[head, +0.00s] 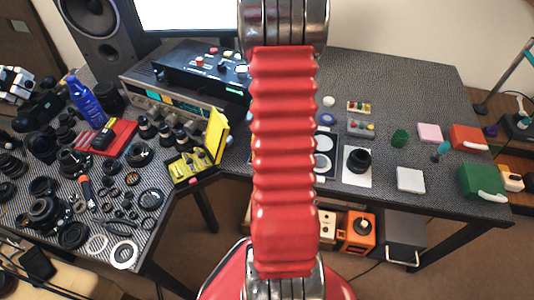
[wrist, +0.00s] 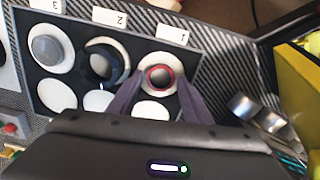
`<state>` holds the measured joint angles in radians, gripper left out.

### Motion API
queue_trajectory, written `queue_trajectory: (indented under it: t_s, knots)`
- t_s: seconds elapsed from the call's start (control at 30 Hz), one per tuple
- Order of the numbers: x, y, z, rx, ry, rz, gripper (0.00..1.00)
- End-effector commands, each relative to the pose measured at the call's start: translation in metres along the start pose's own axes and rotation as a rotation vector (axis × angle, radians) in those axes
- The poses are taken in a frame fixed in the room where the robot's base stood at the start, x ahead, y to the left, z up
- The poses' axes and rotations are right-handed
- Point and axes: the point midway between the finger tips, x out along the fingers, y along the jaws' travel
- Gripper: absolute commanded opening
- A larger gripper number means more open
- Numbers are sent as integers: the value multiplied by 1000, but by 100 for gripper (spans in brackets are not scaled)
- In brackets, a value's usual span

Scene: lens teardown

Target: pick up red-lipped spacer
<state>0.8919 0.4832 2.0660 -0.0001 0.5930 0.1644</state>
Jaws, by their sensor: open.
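The red-lipped spacer (wrist: 160,67) is a small ring with a red rim. It lies on the white round spot by label 1 of a dark tray (wrist: 75,30) in the wrist view. My gripper (wrist: 160,84) is open, with its two dark fingers on either side of the spacer in the picture. I cannot tell whether they touch it or how high they are above it. In the head view my red arm hides the gripper and the spacer.
A black ring (wrist: 101,62) sits on spot 2 and a grey disc (wrist: 44,48) on spot 3. Silver cylinders (wrist: 262,112) and a yellow box (wrist: 297,85) stand to the right. In the head view, a black lens part (head: 358,160) stands right of the arm.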

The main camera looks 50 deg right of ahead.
Motion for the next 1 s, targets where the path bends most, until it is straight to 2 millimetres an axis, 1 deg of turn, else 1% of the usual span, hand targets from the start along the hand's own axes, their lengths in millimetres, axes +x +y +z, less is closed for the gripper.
queue_trajectory:
  t_s: [0.03, 0.13, 0.67, 1.0]
  knots:
    - [5, 0, 0, 0, -1, 0, 45]
    - [9, 0, 0, 0, -1, 0, 45]
    - [9, 0, 0, -1, 1, 0, 45]
    - [9, -1, 0, -1, 1, 0, 21]
